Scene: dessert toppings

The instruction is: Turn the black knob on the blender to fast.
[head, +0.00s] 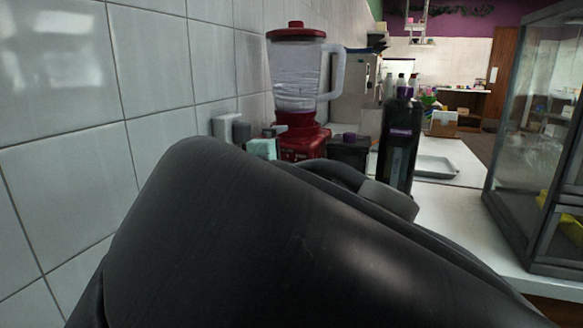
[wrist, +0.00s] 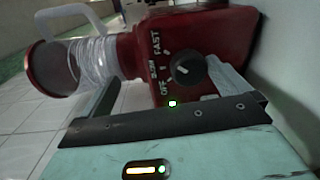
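The red blender (head: 303,143) with a clear jug and red lid stands upright on the counter by the tiled wall. In the wrist view the blender (wrist: 215,30) appears on its side, its front panel facing the camera. The black knob (wrist: 187,68) sits on that panel beside the labels OFF, SLOW and FAST; I cannot tell for certain where it points. My gripper (wrist: 160,72) is open, with its two fingers apart on either side of the knob and nothing held. In the head view my dark arm hides the lower front; the knob cannot be made out there.
A dark bottle (head: 400,145) and a dark container (head: 349,150) stand right of the blender. A grey tray (head: 436,167) lies farther along the counter. A glass case (head: 540,130) stands at the right, and the tiled wall (head: 60,130) is close on the left.

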